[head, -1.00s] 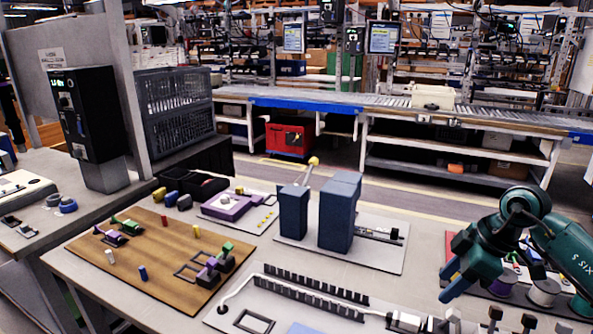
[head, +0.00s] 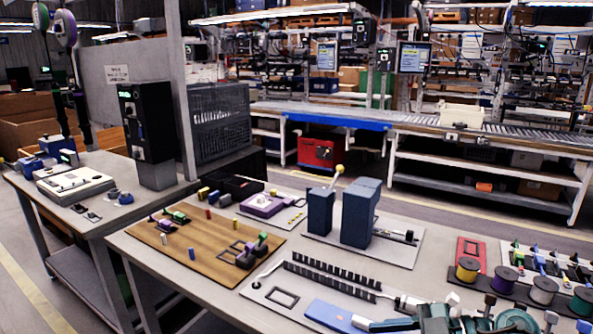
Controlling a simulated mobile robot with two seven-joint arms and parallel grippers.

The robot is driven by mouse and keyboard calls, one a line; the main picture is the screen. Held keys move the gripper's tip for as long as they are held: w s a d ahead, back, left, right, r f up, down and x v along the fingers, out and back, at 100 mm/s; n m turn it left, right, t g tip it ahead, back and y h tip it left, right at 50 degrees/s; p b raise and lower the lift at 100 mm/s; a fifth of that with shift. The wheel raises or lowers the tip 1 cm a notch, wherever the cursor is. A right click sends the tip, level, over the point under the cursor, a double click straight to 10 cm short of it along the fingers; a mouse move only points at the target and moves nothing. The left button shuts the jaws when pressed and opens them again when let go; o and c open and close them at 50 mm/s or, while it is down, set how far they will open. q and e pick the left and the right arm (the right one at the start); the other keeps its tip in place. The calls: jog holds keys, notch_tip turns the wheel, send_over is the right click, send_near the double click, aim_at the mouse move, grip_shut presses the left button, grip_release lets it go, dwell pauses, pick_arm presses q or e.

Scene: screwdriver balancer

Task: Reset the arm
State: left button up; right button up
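No held thing is visible. My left gripper is not in view. Two hanging tool balancers, one with a green face (head: 41,17) and one with a purple rim (head: 66,28), show at the upper left, with dark tools below them.
The grey worktable (head: 215,295) carries a wooden board (head: 195,238), blue blocks (head: 358,215), a black comb-like strip (head: 330,277) and several wire spools (head: 507,279). A side table (head: 150,195) holds a black device (head: 146,125). A conveyor (head: 400,118) runs behind, with open floor between.

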jog(key=s+a+r+m+t+y+p, duration=0.1)
jog(key=a+r+m+t+y, duration=0.2)
jog(key=t, duration=0.4)
pick_arm(q)
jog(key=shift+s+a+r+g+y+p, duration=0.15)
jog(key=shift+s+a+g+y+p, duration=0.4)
jog(key=shift+p, duration=0.65)
pick_arm(e)
jog(key=s+d+f+m+h, duration=0.1)
jog(key=s+f+m+h, duration=0.4)
jog(key=f, duration=0.5)
jog(key=s+d+f+m+h, duration=0.1)
jog(key=s+f+m+h, duration=0.5)
jog(key=s+f+h, duration=0.2)
jog(key=shift+f+m+h, duration=0.3)
jog(key=shift+f+h, duration=0.1)
jog(key=shift+f, duration=0.5)
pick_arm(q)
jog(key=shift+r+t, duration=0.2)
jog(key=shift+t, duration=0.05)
pick_arm(e)
jog(key=shift+c, duration=0.5)
